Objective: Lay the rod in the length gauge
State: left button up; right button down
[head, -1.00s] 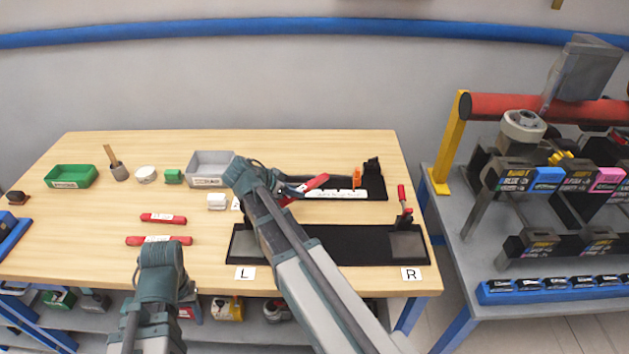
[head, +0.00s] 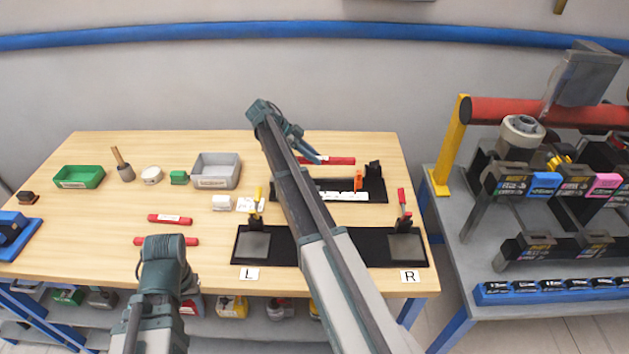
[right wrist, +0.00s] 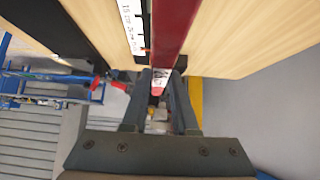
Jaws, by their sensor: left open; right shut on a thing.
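My right gripper (head: 318,158) is shut on a red rod (head: 335,161) and holds it behind the length gauge, roughly parallel to it. In the right wrist view the rod (right wrist: 174,32) runs away from between the fingers (right wrist: 160,88), beside the gauge's white scale (right wrist: 131,22). In the head view the length gauge (head: 378,188) is a black base with a white scale strip and an orange stop (head: 358,180); my right arm hides its left part. My left gripper (head: 188,278) is open, low at the table's front edge, its fingers mostly hidden.
Two more red rods (head: 170,219) (head: 180,241) lie left on the table. A black fixture (head: 310,250) with L and R pads and clamps stands in front of the gauge. Green (head: 80,177) and grey (head: 215,171) trays, a brush pot and small blocks stand at the back.

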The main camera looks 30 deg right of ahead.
aim_at(309, 163)
notch_tip(309, 163, down, 4)
jog(key=b, duration=0.3)
jog(key=shift+f, duration=0.25)
jog(key=shift+f+b, duration=0.1)
jog(key=shift+b, duration=0.2)
notch_tip(309, 163, down, 4)
jog(key=b, duration=0.3)
jog(key=shift+b, duration=0.35)
jog(key=shift+r, duration=0.25)
jog(key=shift+f+b, duration=0.45)
jog(key=shift+f, duration=0.05)
jog(key=shift+a+f, duration=0.1)
jog(key=shift+s, duration=0.1)
